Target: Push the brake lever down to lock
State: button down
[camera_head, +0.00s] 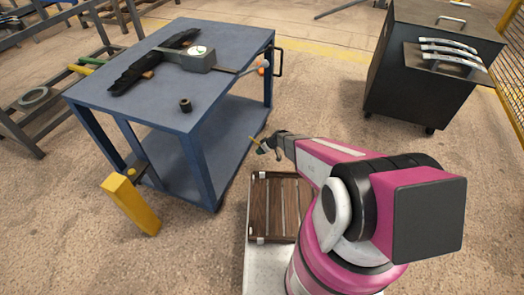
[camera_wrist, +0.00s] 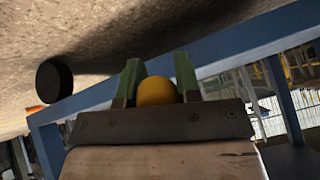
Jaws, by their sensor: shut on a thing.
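My gripper (camera_head: 262,147) is low beside the right side of the blue cart (camera_head: 190,85), near its lower shelf. In the wrist view, the two green fingers of my gripper (camera_wrist: 158,85) are shut on a yellow rounded knob (camera_wrist: 156,92). The knob seems to be the end of the brake lever; a thin yellow piece (camera_head: 254,141) shows at the fingertips in the head view. The rest of the lever and its pivot are hidden, so I cannot tell its angle. A black wheel (camera_wrist: 54,80) shows left of the fingers.
A tool, a dark part and a small black cylinder (camera_head: 185,105) lie on the cart top. A dark cabinet (camera_head: 420,85) stands at the right. Floor between cart and cabinet is clear.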

jog(key=shift+s+a+r, duration=0.15)
jog(key=shift+a+r, duration=0.05)
jog(key=shift+a, duration=0.05)
jog(key=c, duration=0.8)
grip_release()
jog(key=shift+d, duration=0.1)
jog(key=v, duration=1)
jog(key=shift+d+r, duration=0.15)
jog(key=shift+r, duration=0.1)
